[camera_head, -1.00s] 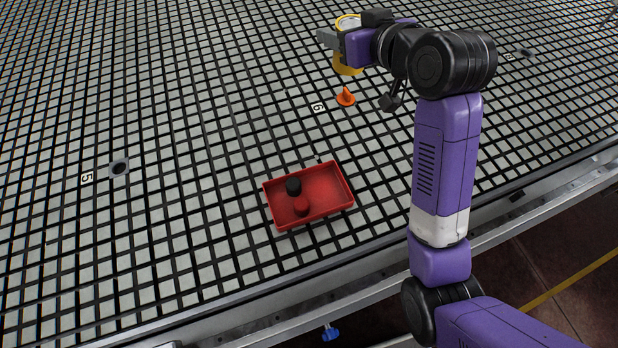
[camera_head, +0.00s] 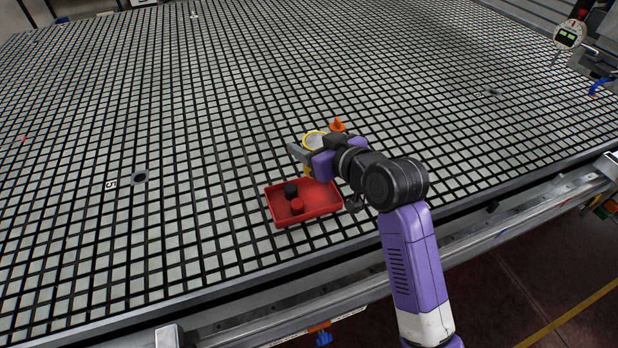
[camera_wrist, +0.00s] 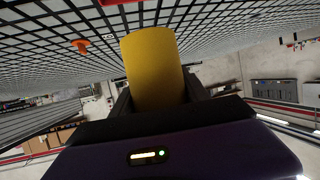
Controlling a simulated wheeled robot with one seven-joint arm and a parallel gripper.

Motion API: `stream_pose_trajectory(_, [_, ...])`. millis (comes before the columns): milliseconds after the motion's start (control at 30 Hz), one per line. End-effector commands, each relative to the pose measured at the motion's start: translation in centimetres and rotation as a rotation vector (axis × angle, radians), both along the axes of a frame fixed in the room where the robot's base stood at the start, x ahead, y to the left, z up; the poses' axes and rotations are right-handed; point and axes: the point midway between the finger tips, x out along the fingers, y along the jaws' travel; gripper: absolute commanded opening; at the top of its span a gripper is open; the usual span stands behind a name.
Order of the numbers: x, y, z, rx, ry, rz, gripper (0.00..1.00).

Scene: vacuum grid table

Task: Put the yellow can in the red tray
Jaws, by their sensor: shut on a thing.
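The yellow can (camera_head: 314,138) is held in my gripper (camera_head: 305,156), which is shut on it. In the wrist view the yellow can (camera_wrist: 153,68) stands out between the two dark fingers (camera_wrist: 157,98). The tray's right half shows bare.
An orange cone-like piece (camera_head: 337,125) stands on the grid table (camera_head: 200,130) just beyond my gripper, and it also shows in the wrist view (camera_wrist: 81,46). The table left of the tray is clear. The table's front edge runs below the tray.

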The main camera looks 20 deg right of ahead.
Motion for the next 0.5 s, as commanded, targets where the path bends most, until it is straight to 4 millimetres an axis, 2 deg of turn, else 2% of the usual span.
stream_pose_trajectory(33, [-0.1, 0.0, -1.4, 0.002, 0.004, 0.000, 0.02])
stream_pose_trajectory(100, [-0.1, 0.0, -2.9, 0.001, 0.003, 0.000, 0.02])
stream_pose_trajectory(200, [0.0, 0.0, -4.5, 0.002, 0.001, -0.001, 0.02])
stream_pose_trajectory(500, [0.0, 0.0, -7.3, 0.001, 0.001, 0.000, 0.02])
